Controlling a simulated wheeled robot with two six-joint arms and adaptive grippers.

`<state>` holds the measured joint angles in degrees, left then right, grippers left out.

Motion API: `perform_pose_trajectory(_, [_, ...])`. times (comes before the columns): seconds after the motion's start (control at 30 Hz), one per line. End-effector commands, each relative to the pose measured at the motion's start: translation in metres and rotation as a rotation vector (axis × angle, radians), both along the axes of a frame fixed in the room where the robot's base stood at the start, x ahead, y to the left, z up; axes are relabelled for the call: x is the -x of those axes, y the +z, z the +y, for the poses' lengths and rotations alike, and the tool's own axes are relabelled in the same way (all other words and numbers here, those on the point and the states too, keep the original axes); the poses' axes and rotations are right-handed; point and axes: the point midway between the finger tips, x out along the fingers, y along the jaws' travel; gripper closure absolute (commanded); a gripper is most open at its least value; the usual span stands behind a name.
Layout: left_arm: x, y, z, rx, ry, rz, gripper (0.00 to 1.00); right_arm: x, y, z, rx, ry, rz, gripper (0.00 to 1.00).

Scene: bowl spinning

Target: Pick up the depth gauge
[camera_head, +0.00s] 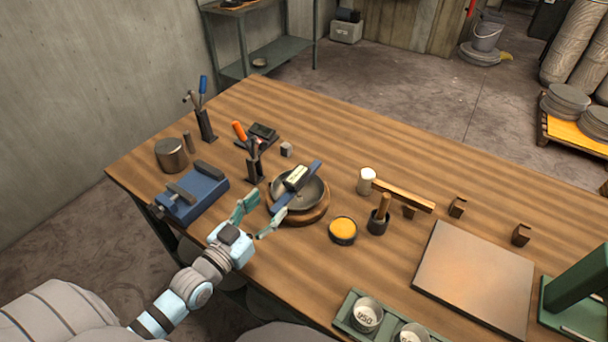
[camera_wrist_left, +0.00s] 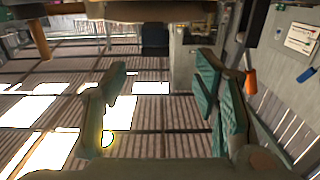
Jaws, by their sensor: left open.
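A blue bar with a cream block at its middle, which looks like the depth gauge (camera_head: 297,178), lies slanted across the rim of a dark metal bowl (camera_head: 312,196). The bowl sits on a round wooden base (camera_head: 304,218) on the table. My left gripper (camera_head: 260,212) is open and empty, just left of and nearer than the bowl, its fingers spread near the gauge's near end. In the left wrist view, the two green fingers of my left gripper (camera_wrist_left: 162,64) stand wide apart with nothing clasped between them. I cannot make out the gauge for sure there. My right gripper is not in view.
A blue vise-like block (camera_head: 200,192) and a metal cylinder (camera_head: 171,155) stand to the left. Tool holders (camera_head: 254,168) stand behind. A yellow-topped tin (camera_head: 343,230), a dark cup (camera_head: 377,224) and a wooden mallet (camera_head: 404,196) are to the right. A flat board (camera_head: 476,280) lies further right.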

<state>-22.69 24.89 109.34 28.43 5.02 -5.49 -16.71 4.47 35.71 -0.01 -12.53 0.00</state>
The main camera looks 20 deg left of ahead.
Motion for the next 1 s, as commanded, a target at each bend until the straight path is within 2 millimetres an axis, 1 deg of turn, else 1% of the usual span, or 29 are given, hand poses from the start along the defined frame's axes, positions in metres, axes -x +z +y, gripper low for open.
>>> perform_pose_trajectory(0.03, [-0.011, -0.007, -0.003, 0.001, -0.004, -0.007, 0.45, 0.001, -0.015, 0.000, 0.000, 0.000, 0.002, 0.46])
perform_pose_trajectory(0.13, [-0.036, -0.010, -0.009, 0.002, -0.010, -0.007, 0.45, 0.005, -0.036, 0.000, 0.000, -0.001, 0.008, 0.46])
perform_pose_trajectory(0.23, [-0.059, -0.010, -0.013, 0.003, -0.010, -0.007, 0.45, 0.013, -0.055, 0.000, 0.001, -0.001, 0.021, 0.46])
perform_pose_trajectory(0.3, [-0.071, -0.009, -0.014, 0.002, -0.009, -0.005, 0.45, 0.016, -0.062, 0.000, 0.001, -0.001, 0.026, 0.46])
perform_pose_trajectory(0.47, [-0.086, -0.006, -0.016, 0.001, -0.008, -0.003, 0.45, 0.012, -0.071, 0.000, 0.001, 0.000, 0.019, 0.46])
perform_pose_trajectory(0.6, [-0.111, -0.005, -0.020, 0.003, -0.008, -0.006, 0.45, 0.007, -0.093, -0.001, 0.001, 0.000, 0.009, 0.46])
perform_pose_trajectory(0.7, [-0.127, -0.005, -0.022, 0.003, -0.006, -0.003, 0.45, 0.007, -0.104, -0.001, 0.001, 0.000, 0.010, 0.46])
perform_pose_trajectory(0.8, [-0.133, -0.002, -0.023, 0.001, -0.007, 0.000, 0.45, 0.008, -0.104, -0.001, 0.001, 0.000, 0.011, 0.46])
perform_pose_trajectory(0.93, [-0.132, 0.000, -0.022, 0.000, -0.007, 0.000, 0.45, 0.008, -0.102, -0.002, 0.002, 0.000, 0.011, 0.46])
perform_pose_trajectory(0.97, [-0.132, 0.000, -0.022, 0.000, -0.007, 0.000, 0.48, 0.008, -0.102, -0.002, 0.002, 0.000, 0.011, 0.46])
perform_pose_trajectory(1.0, [-0.132, 0.000, -0.022, 0.000, -0.007, 0.000, 0.55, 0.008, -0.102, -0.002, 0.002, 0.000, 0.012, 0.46])
